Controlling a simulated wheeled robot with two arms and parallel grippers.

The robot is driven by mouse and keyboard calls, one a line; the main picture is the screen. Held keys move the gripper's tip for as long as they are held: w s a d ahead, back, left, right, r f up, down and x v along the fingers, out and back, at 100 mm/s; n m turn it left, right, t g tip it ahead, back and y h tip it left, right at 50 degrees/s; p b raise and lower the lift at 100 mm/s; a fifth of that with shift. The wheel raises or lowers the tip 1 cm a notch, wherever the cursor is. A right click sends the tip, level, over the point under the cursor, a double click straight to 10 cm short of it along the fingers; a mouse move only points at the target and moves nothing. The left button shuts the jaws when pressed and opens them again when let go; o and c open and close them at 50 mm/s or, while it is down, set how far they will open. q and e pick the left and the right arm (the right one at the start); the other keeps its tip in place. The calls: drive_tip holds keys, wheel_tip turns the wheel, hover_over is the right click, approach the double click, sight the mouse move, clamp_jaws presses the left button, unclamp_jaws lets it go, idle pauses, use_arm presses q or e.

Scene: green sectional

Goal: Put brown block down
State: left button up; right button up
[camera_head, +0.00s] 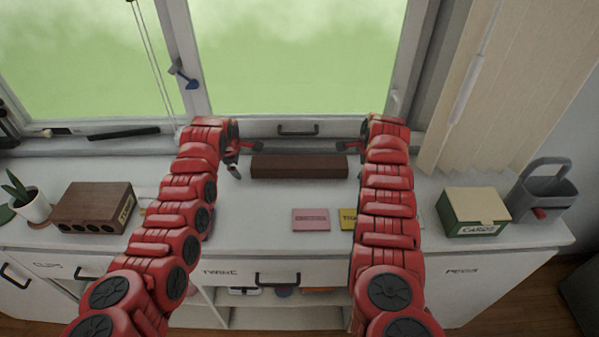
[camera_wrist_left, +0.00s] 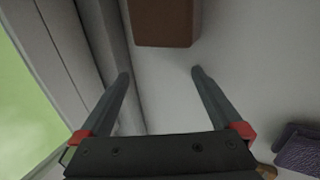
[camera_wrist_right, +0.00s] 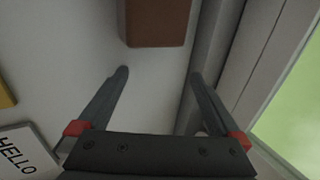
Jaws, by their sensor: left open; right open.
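The long brown block (camera_head: 299,166) lies flat on the white countertop near the window sill, between my two grippers. My left gripper (camera_head: 236,150) is at the block's left end. In the left wrist view the block's end (camera_wrist_left: 165,25) is just beyond the open fingers (camera_wrist_left: 160,72), apart from them. My right gripper (camera_head: 357,148) is at the right end. In the right wrist view the block (camera_wrist_right: 157,22) is likewise beyond the open, empty fingers (camera_wrist_right: 158,74). My right arm hides part of the counter.
A brown block with holes (camera_head: 95,208) and a potted plant (camera_head: 32,205) stand at left. A green card box (camera_head: 472,212) and a grey caddy (camera_head: 543,190) stand at right. A pink card (camera_head: 311,220) and a yellow one (camera_head: 348,218) lie in front. The window frame is close behind.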

drive_tip(key=shift+s+r, duration=0.25)
drive_tip(key=shift+r, duration=0.1)
use_arm(q)
drive_tip(key=v, duration=1.2)
use_arm(e)
drive_tip(key=v, duration=1.1)
